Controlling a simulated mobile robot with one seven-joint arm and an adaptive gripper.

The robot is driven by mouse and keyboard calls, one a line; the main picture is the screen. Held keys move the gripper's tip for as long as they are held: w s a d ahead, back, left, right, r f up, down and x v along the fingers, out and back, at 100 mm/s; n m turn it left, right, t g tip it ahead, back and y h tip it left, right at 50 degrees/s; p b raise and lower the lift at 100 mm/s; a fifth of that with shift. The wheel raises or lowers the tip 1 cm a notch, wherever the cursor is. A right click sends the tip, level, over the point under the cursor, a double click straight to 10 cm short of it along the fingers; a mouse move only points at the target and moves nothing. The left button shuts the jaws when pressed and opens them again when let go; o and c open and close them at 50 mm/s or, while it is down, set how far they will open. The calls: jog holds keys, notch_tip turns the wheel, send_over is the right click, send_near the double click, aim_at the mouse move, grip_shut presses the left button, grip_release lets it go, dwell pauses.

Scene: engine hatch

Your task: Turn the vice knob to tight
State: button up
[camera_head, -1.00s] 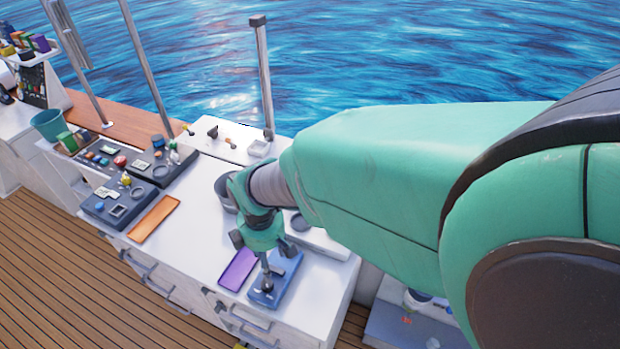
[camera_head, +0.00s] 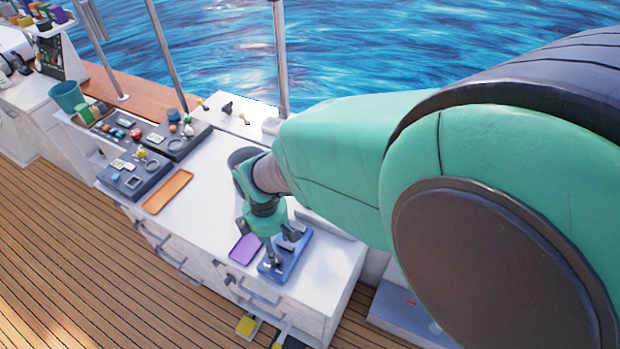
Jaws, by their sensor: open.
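The blue vice (camera_head: 296,256) sits on the white counter near its front right edge, right of the purple tray. My gripper (camera_head: 270,246) points down over the left part of the vice, with its dark fingers spread apart. A small grey upright part shows below the gripper at the vice. I cannot tell whether it is the knob or a fingertip, or whether the fingers touch the vice. The knob's setting is not readable, and my gripper and arm hide part of the vice.
The purple tray (camera_head: 245,248) lies close left of the vice. An orange tray (camera_head: 168,191) and dark control panels (camera_head: 134,172) are farther left on the white counter (camera_head: 200,215). A metal post (camera_head: 280,60) stands behind. My arm covers the right side.

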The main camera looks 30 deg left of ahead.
jog(key=f, duration=0.7)
jog(key=f+b, duration=0.1)
jog(key=f, duration=0.3)
jog(key=shift+w+a, duration=0.15)
jog(key=shift+w, duration=0.15)
jog(key=c, duration=1.1)
